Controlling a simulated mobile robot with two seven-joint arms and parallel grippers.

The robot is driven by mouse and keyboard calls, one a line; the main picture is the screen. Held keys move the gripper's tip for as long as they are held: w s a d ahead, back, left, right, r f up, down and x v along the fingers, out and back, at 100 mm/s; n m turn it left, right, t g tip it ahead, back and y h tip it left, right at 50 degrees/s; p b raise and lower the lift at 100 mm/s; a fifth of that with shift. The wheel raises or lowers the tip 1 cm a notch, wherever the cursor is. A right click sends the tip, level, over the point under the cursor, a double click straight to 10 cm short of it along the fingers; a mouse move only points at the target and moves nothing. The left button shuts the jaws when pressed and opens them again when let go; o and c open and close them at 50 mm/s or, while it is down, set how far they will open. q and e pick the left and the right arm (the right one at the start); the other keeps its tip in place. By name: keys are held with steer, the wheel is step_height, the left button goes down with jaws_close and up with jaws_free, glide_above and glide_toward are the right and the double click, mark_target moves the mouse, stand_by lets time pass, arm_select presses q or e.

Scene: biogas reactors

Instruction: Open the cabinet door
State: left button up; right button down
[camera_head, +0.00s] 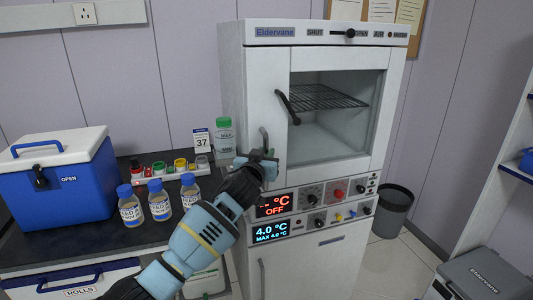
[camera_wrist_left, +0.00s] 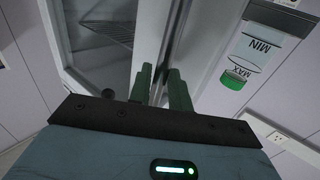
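The white Eldervane cabinet (camera_head: 300,170) stands in the middle of the head view. Its upper door (camera_head: 284,62) has a large window with a wire rack behind it and looks shut. A grey upright handle (camera_head: 264,137) is at the door's left edge. My left gripper (camera_head: 262,160) is at this handle. In the wrist view its two green fingers (camera_wrist_left: 162,88) stand close together, with a grey bar between them. They appear shut on the handle, though the contact is partly hidden. My right gripper is in neither view.
A dark counter (camera_head: 97,240) at left holds a blue cooler (camera_head: 60,190), several blue-capped bottles (camera_head: 160,202) and a green-capped bottle (camera_head: 224,138) close beside the cabinet. A grey bin (camera_head: 393,215) and a grey box (camera_head: 487,275) stand at right. Some floor before the bin is clear.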

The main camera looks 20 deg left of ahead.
arm_select(q)
steer(key=shift+w, duration=0.55)
steer(key=shift+c, duration=0.3)
jaws_close()
